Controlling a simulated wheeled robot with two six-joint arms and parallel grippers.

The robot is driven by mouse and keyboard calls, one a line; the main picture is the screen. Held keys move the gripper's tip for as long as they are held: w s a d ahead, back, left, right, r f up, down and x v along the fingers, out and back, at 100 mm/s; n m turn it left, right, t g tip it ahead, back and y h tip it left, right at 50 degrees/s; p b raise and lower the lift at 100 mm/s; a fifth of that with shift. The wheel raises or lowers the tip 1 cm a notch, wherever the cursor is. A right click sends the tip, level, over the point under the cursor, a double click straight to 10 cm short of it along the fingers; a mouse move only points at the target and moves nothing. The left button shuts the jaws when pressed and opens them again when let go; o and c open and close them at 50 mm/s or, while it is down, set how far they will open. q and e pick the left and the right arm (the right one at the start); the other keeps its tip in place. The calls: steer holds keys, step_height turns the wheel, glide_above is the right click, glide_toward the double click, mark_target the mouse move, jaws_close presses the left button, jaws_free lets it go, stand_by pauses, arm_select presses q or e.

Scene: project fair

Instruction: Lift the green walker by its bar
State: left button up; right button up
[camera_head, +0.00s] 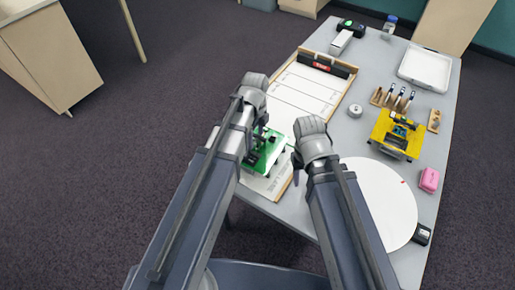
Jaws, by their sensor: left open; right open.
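The green walker (262,158) stands on the near end of a white lane board (307,92) with a wooden edge. Its left part is hidden behind my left arm, and I cannot make out its bar clearly. My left gripper (262,127) is open, close above the far side of the green walker; whether it touches the walker cannot be told. My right gripper (297,165) is open and empty, just to the right of the green walker, near the board's right edge.
A yellow walker (397,134) stands at the right of the grey table (338,127). Near it are a tool rack (392,99), a pink block (429,180) and a white tray (425,67). A white round disc (385,200) lies beside my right arm.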

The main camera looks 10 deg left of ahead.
arm_select(q)
steer(key=shift+f, duration=0.7)
steer(key=shift+r, duration=0.1)
jaws_close()
